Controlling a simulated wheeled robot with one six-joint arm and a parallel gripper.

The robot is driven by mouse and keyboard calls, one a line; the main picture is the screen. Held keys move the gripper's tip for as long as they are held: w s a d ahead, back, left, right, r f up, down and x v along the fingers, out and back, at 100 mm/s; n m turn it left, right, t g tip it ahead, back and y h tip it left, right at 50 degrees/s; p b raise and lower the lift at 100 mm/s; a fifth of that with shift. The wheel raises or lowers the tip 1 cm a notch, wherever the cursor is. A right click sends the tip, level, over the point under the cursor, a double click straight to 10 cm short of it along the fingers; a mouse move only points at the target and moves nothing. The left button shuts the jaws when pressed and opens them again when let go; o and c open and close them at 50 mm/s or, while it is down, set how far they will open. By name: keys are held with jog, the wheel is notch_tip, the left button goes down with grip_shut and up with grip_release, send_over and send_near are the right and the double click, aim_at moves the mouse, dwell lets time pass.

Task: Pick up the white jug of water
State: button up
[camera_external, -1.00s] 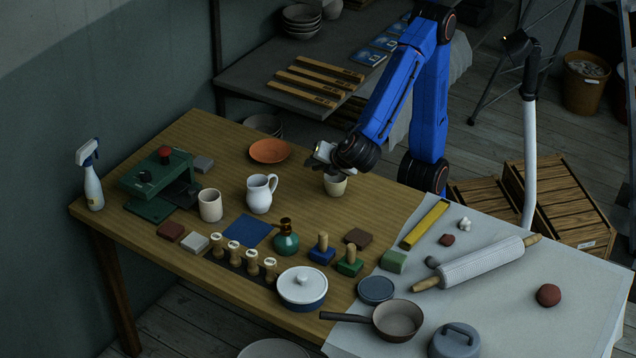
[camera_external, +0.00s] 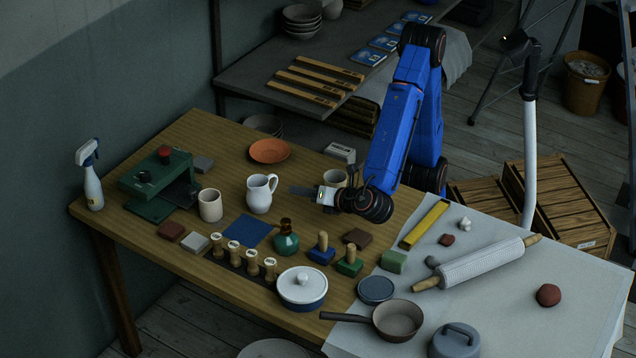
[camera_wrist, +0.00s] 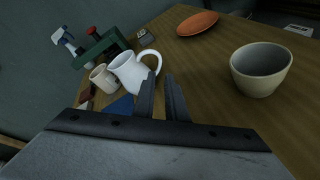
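The white jug (camera_external: 260,194) stands upright on the wooden table with its handle to the right. It also shows in the wrist view (camera_wrist: 127,73), just left of and beyond my fingertips. Its contents cannot be made out. My gripper (camera_external: 300,191) is low over the table to the right of the jug, with its fingers pointing left toward the handle. In the wrist view my gripper's two fingers (camera_wrist: 162,82) are apart with a gap between them and nothing held. The fingertips look close to the handle, but I cannot tell whether they touch.
A beige cup (camera_external: 210,205) stands left of the jug, and a bowl-like cup (camera_wrist: 262,70) stands close beside my gripper. An orange plate (camera_external: 269,150) lies behind. A green press (camera_external: 160,172) stands at left.

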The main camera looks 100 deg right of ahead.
aim_at(274, 184)
jog(key=x, duration=1.1)
jog(key=shift+w, duration=0.15)
jog(key=shift+c, duration=0.2)
grip_shut()
dwell(0.9)
jog(key=shift+r, duration=0.1)
dwell(0.4)
